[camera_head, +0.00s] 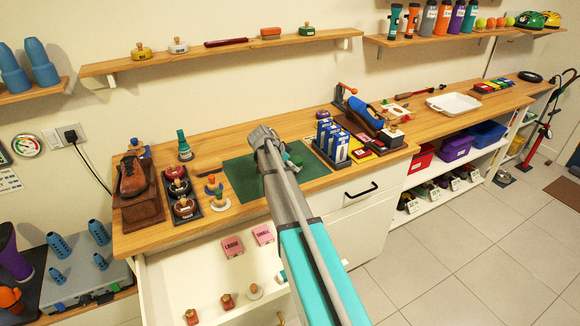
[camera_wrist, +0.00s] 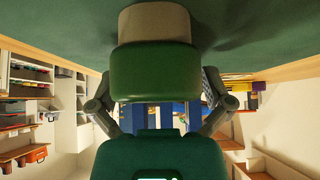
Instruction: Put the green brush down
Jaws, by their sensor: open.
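The green brush (camera_wrist: 155,70) shows in the wrist view, which appears upside down. Its pale bristle block (camera_wrist: 155,22) meets the green mat (camera_wrist: 50,20). My gripper (camera_wrist: 157,92) is open, with one finger on each side of the brush and gaps visible beside it. In the head view, my gripper (camera_head: 282,163) is low over the green mat (camera_head: 240,180) on the wooden worktop. A green piece of the brush (camera_head: 294,158) shows just right of my gripper; my arm hides most of the rest.
Small tins and brushes (camera_head: 180,190) and a brown shoe on a stand (camera_head: 132,177) are left of the mat. A rack of blue boxes (camera_head: 331,140) stands close on the right. An open drawer (camera_head: 205,275) lies below the front edge.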

